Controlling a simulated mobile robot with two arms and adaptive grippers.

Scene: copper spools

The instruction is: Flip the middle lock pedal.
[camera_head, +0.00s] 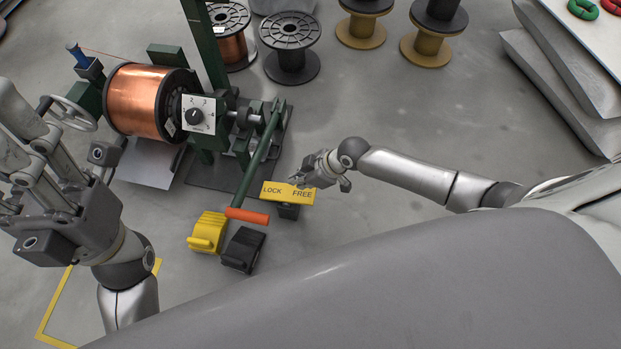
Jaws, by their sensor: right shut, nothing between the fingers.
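The yellow lock pedal (274,188) is a flat plate marked LOCK on its left and FREE on its right. It sits on a dark mount at the foot of the green machine. My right gripper (304,178) is shut and empty at the FREE end, covering a little of the plate's upper right edge. I cannot tell whether it touches the plate. My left gripper (55,185) is large at the left edge, well away from the pedal; its fingers are unclear.
An orange-ended green lever (248,215) stands just left of the plate. A yellow foot pedal (207,232) and a black one (243,250) lie below. The copper spool (140,101) is on the machine. Empty spools (291,45) stand behind.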

